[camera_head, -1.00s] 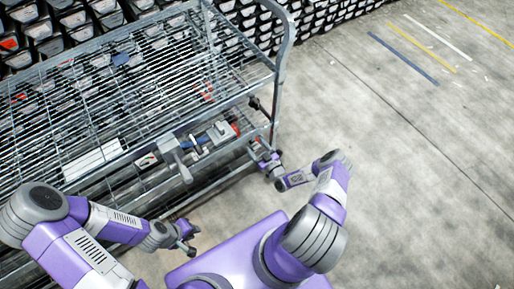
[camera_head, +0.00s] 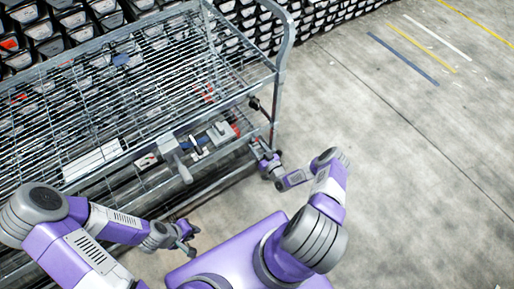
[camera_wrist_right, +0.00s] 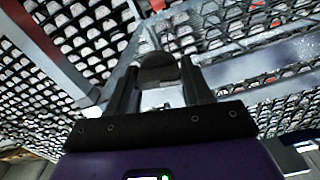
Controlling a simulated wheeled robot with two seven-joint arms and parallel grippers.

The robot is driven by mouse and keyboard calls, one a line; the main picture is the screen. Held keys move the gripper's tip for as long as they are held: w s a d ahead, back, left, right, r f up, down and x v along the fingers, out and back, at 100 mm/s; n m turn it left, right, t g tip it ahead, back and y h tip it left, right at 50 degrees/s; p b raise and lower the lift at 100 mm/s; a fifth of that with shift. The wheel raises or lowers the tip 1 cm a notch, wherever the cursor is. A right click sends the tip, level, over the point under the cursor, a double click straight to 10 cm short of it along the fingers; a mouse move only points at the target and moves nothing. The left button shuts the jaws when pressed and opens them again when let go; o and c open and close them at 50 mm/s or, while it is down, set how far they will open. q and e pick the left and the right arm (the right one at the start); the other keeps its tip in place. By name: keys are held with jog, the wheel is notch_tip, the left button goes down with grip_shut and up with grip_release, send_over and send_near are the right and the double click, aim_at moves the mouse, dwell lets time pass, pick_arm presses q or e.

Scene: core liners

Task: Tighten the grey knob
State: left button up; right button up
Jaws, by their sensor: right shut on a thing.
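The grey knob (camera_wrist_right: 158,72) shows in the right wrist view as a dark, rounded piece between the two fingertips. My right gripper (camera_wrist_right: 160,78) is shut on it, one finger on each side. In the head view my right gripper (camera_head: 258,150) reaches the lower right corner post of the wire rack, where the knob is too small and covered to make out. My left gripper (camera_head: 191,242) hangs in front of the rack's lower left side, apart from it, with its fingers spread and nothing between them.
The metal wire rack (camera_head: 150,60) fills the left and middle of the head view. A grey clamp-like part (camera_head: 177,155) sticks out at its front edge. Several dark bins (camera_head: 75,20) line the back. The concrete floor (camera_head: 410,170) on the right is open.

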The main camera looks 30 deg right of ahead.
jog(key=m, duration=0.4)
jog(key=shift+d+f+m, duration=0.1)
jog(key=shift+m, duration=0.2)
jog(key=m, duration=0.3)
jog(key=shift+m, duration=0.4)
jog(key=m, duration=0.3)
jog(key=shift+f, duration=0.1)
jog(key=shift+f+m, duration=0.1)
jog(key=shift+m, duration=1.9)
jog(key=o, duration=1)
jog(key=shift+c, duration=0.2)
jog(key=shift+s, duration=0.15)
